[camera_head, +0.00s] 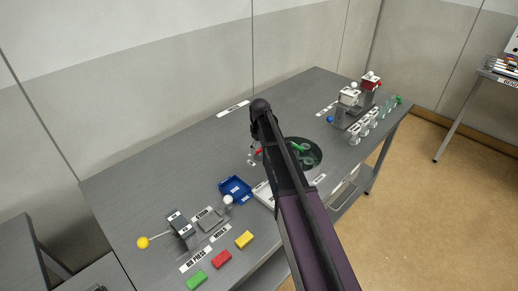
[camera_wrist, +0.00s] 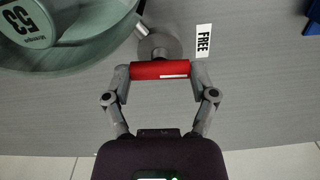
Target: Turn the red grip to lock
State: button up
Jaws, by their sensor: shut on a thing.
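The red grip (camera_wrist: 158,70) is a short red cylinder with a white line along it, seen in the wrist view. It lies across the picture in front of a round grey metal base (camera_wrist: 160,45). My gripper (camera_wrist: 161,78) is shut on the red grip, with one finger at each end of it. In the head view, a small part of the red grip (camera_head: 258,151) shows beside my arm, which hides most of that area. A white label reading FREE (camera_wrist: 203,41) lies on the table to the right of the grip. No lock label is readable.
In the head view, a blue tray (camera_head: 236,188), coloured blocks (camera_head: 221,259) and a white box stand nearer on the table. Glass jars (camera_head: 362,130) stand at the right.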

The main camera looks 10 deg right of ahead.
jog(key=m, duration=0.3)
jog(key=shift+s+m, duration=0.1)
jog(key=shift+m, duration=0.3)
jog(key=m, duration=0.4)
jog(key=shift+m, duration=0.3)
jog(key=m, duration=0.4)
jog(key=shift+m, duration=2.2)
jog(key=o, duration=1)
jog(key=shift+r, duration=0.15)
